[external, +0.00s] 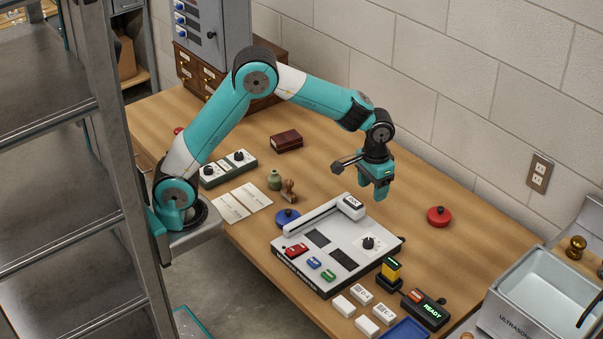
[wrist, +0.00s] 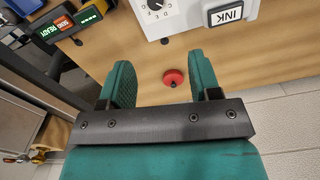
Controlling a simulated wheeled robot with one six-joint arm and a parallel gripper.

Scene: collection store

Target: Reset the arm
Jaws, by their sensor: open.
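My teal arm reaches from its base at the left edge of the wooden table and bends down over the table. My gripper (external: 379,192) hangs open and empty above the table, behind the right part of the white label machine. In the wrist view my gripper (wrist: 160,75) shows two teal fingers spread apart with nothing between them. Beyond the fingers a red round object (wrist: 173,77) lies on the table. It also shows in the external view (external: 439,216), right of the gripper and apart from it.
The white machine (external: 372,265) has a knob and an INK block (external: 351,205). White boxes (external: 361,293), a READY display (external: 424,309) and a blue tray (external: 405,330) stand at the front. A metal ultrasonic basin (external: 530,300) is at right. The wall runs behind; bare table lies near it.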

